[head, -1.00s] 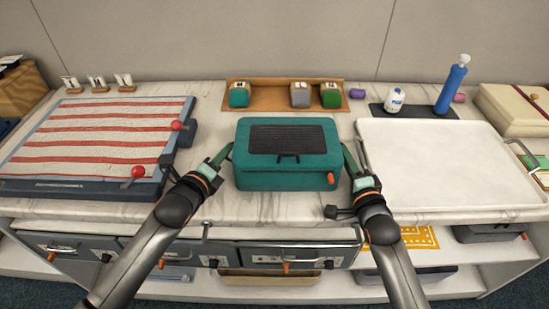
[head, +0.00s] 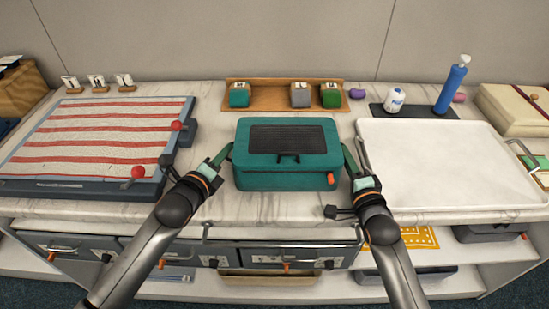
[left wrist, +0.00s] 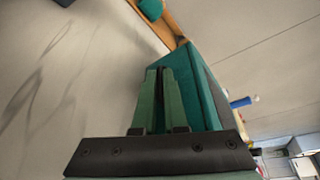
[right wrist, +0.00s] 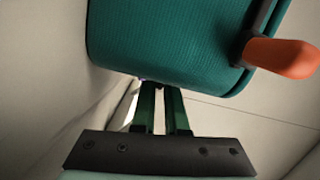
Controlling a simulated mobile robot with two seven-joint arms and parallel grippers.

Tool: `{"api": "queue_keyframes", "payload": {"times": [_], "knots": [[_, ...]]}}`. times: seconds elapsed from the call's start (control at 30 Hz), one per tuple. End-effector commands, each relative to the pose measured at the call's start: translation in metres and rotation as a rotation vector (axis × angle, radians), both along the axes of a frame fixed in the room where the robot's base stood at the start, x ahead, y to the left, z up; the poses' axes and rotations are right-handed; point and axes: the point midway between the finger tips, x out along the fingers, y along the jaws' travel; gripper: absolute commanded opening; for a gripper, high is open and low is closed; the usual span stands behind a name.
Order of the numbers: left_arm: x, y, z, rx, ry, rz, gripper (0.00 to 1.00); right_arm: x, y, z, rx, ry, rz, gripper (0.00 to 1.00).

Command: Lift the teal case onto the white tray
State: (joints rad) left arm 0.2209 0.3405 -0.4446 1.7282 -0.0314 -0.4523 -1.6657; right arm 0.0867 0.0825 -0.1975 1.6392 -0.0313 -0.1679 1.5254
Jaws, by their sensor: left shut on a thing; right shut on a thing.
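The teal case (head: 286,175), with a dark ribbed panel on its lid and an orange tab at front right, appears to rest level on the marble counter in the middle of the head view. My left gripper (head: 226,152) is shut at its left side; in the left wrist view its green fingers (left wrist: 160,72) lie close together along the case (left wrist: 190,85). My right gripper (head: 347,152) is shut at its right side; the right wrist view shows its fingers (right wrist: 162,92) below the case (right wrist: 165,45). The exact grip points are hidden. The white tray (head: 450,190) lies empty to the right.
A striped board with red knobs (head: 75,145) lies left. A wooden rack (head: 270,95) with small blocks stands behind the case. A white bottle (head: 395,99) and a blue bottle (head: 451,88) stand behind the tray. Drawers with handles (head: 280,240) are below the counter edge.

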Motion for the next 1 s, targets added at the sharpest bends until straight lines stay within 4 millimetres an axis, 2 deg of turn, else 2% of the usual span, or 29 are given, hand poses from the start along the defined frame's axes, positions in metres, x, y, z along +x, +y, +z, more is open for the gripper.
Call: {"api": "queue_keyframes", "payload": {"times": [0.27, 0.63, 1.0], "knots": [[0.001, 0.001, 0.016, -0.001, -0.006, 0.001, 0.0, 0.0, -0.001, 0.013, -0.003, -0.002, -0.002, 0.0], [0.001, 0.001, 0.048, -0.001, -0.007, 0.002, 0.0, 0.0, -0.001, 0.046, -0.002, -0.004, -0.001, 0.0], [0.001, 0.001, 0.053, -0.001, -0.007, 0.002, 0.0, 0.0, -0.001, 0.051, -0.002, -0.004, -0.001, 0.0]]}}
